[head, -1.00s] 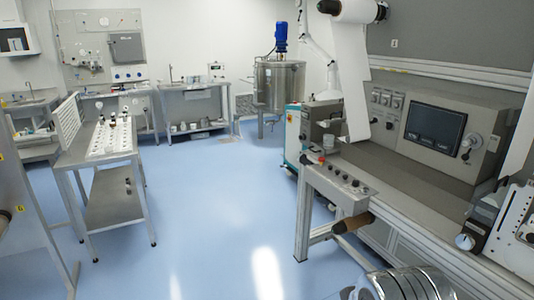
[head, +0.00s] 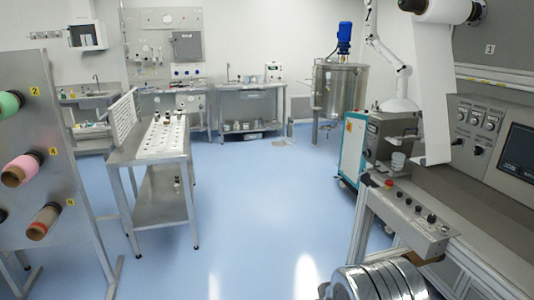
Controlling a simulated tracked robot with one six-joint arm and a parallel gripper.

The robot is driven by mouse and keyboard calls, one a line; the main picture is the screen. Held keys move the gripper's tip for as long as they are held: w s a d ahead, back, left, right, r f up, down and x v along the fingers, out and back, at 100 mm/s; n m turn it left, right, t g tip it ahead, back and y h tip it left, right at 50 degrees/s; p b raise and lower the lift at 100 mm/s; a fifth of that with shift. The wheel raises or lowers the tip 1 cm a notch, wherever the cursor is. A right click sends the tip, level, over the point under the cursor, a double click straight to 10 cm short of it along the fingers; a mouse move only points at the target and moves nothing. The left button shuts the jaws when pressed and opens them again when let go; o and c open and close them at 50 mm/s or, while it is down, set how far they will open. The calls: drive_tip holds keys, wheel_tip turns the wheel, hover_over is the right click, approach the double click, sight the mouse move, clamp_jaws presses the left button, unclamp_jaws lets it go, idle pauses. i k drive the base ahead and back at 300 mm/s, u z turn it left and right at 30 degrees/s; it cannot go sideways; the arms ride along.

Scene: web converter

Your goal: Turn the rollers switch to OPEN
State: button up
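The converter machine stands at the right. Its upright control panel (head: 473,133) carries several dark switches beside a dark screen (head: 520,150), which is cut off by the right edge. A lower grey control box (head: 412,218) at the machine's near end has a red button (head: 388,184) and several dark knobs. The labels are too small to read, so I cannot tell which one is the rollers switch or how it is set. My gripper is not in view.
A white web (head: 433,115) hangs from a roll (head: 440,10) at the machine. A steel bench (head: 150,158) stands left of centre, and a rack with coloured rolls (head: 38,105) at far left. Blue floor (head: 255,215) lies clear between bench and machine.

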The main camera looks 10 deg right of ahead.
sight(458, 141)
drive_tip(key=u, duration=0.1)
drive_tip(key=i, duration=1.4)
drive_tip(key=z, duration=0.5)
drive_tip(key=i, duration=0.7)
drive_tip(key=z, duration=0.85)
drive_tip(key=i, duration=0.8)
drive_tip(key=z, duration=0.45)
